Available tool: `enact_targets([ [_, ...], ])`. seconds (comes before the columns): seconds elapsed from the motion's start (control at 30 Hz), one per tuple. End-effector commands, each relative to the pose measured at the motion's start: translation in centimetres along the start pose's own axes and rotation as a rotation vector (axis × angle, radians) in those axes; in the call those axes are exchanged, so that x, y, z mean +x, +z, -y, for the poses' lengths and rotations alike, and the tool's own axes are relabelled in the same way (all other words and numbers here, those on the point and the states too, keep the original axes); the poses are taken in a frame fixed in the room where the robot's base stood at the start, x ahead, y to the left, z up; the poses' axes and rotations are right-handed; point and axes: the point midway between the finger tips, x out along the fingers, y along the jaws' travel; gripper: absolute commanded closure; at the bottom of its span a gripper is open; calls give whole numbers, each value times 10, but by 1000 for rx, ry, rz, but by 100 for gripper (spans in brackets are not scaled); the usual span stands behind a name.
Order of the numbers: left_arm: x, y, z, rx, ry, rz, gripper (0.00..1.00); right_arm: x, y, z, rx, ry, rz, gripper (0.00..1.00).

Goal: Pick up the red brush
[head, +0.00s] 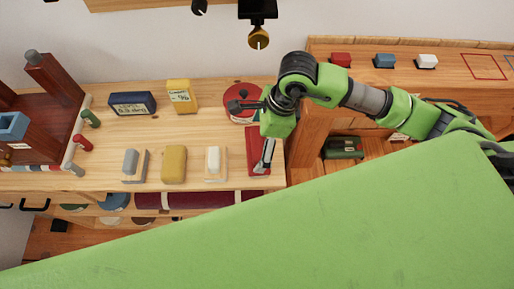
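A small red block with a dark underside, which looks like the red brush (341,59), sits at the left end of the raised wooden shelf (455,81), left of a blue one (384,61) and a white one (427,61). My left gripper is not in view.
The bench (105,171) holds grey (130,162), yellow (173,164) and white (213,161) blocks, a dark blue box (132,103), a yellow package (181,96) and a red disc (240,92). A dark green case (343,147) lies inside the right cabinet.

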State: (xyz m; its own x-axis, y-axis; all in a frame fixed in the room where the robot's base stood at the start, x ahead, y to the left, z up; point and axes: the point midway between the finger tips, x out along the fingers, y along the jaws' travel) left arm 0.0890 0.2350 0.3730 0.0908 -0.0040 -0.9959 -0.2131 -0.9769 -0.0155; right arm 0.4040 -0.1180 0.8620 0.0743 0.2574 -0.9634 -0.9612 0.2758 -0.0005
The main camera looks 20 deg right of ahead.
Motion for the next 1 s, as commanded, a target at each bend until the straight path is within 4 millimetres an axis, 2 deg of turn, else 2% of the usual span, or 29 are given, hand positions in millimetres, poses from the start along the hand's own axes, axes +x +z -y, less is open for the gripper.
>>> enact_targets([
  [0.03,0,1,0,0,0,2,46,0,0,0,0,0,0,19],
  [0.2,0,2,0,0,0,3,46,0,0,0,0,0,0,60],
  [0.5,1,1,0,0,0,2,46,-1,0,0,0,-1,0,60],
  [0.67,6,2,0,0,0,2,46,-10,3,1,-1,-4,1,61],
  [0.8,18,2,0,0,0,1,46,-30,9,2,-4,-8,3,61],
  [1.0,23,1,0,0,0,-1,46,-76,15,-38,-8,-8,5,61],
])
